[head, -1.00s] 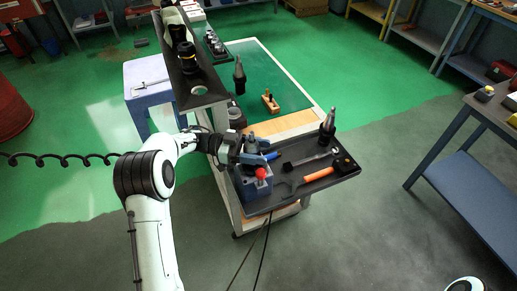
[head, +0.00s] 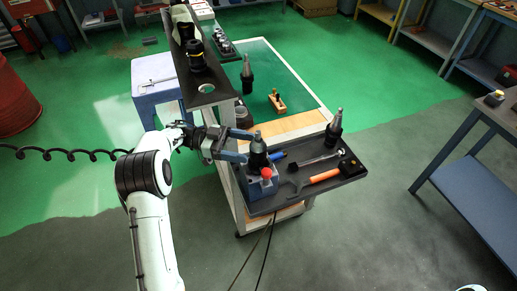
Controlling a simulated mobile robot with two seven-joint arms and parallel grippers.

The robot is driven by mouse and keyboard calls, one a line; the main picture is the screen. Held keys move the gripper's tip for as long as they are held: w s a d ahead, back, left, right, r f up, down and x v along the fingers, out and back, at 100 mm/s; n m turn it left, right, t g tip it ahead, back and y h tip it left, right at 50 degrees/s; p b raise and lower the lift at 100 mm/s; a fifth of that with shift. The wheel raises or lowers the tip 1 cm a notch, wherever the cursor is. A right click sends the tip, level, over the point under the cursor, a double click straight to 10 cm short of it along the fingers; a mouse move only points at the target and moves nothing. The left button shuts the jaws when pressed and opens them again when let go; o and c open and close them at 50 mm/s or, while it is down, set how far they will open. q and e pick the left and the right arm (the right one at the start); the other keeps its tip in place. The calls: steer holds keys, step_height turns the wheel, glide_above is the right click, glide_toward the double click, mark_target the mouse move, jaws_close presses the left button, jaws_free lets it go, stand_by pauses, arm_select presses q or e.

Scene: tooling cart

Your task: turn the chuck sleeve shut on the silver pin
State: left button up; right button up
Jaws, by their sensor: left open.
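The chuck (head: 258,156) is dark and stands upright in a blue holder block (head: 262,186) on the cart's black tray. The small silver pin (head: 257,135) shows at its top. My left gripper (head: 244,146) comes in from the left with its two blue fingers open. The fingertips are close to the chuck's left side, pointing at it; whether they touch is too small to tell. How far the sleeve is turned cannot be seen.
A red knob (head: 266,173) sits at the block. A raised shelf (head: 215,92) stands behind my left gripper.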

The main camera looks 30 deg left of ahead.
arm_select(q)
steer(key=v, duration=0.7)
steer(key=shift+d, duration=0.1)
